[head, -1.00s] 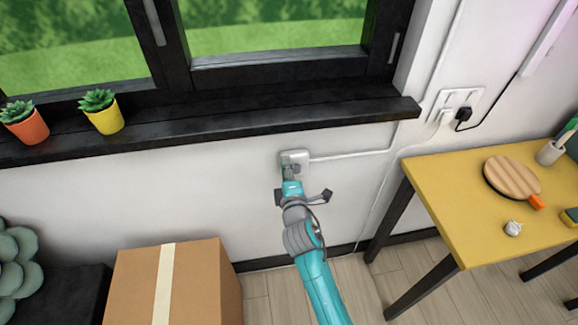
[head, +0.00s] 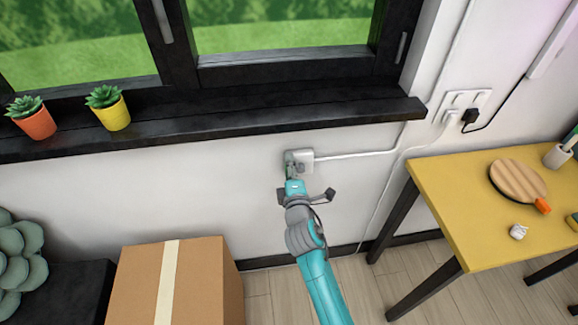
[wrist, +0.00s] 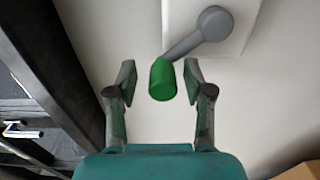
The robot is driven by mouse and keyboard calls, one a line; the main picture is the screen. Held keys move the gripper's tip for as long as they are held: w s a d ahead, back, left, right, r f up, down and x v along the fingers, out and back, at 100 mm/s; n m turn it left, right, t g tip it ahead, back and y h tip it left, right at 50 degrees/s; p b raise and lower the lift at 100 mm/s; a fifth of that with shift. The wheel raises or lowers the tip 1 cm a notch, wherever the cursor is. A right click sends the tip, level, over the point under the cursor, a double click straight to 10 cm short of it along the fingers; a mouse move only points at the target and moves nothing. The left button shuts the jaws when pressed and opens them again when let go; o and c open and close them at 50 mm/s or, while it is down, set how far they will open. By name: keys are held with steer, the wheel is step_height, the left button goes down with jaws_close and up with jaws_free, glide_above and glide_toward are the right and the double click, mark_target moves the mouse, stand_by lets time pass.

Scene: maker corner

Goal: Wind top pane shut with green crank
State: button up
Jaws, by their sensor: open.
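The crank shows in the wrist view as a grey arm (wrist: 196,36) on a pale wall plate, with a green knob (wrist: 162,80) at its end. The green knob lies between the two fingers of my gripper (wrist: 160,88), which are spread apart with gaps on both sides. In the head view my gripper (head: 292,170) is at the white wall box (head: 303,159) below the sill, and it hides most of the crank. The window (head: 285,45) with its dark frame is above; the top pane's opening is not clear in these views.
The dark sill (head: 220,118) juts out above my gripper and holds two potted succulents. A cardboard box (head: 195,280) stands below to the left. A yellow table (head: 450,200) stands at the right, with a paddle (head: 518,180) on it. A cable runs along the wall.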

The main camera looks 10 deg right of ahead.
steer(key=s, duration=1.2)
steer(key=w+m, duration=0.4)
steer(key=m, duration=0.2)
steer(key=w+m, duration=0.4)
steer(key=m, duration=0.1)
steer(key=w+m, duration=0.4)
steer(key=m, duration=0.2)
steer(key=shift+w+f+m, duration=0.1)
steer(key=shift+m, duration=0.2)
jaws_close()
stand_by(0.3)
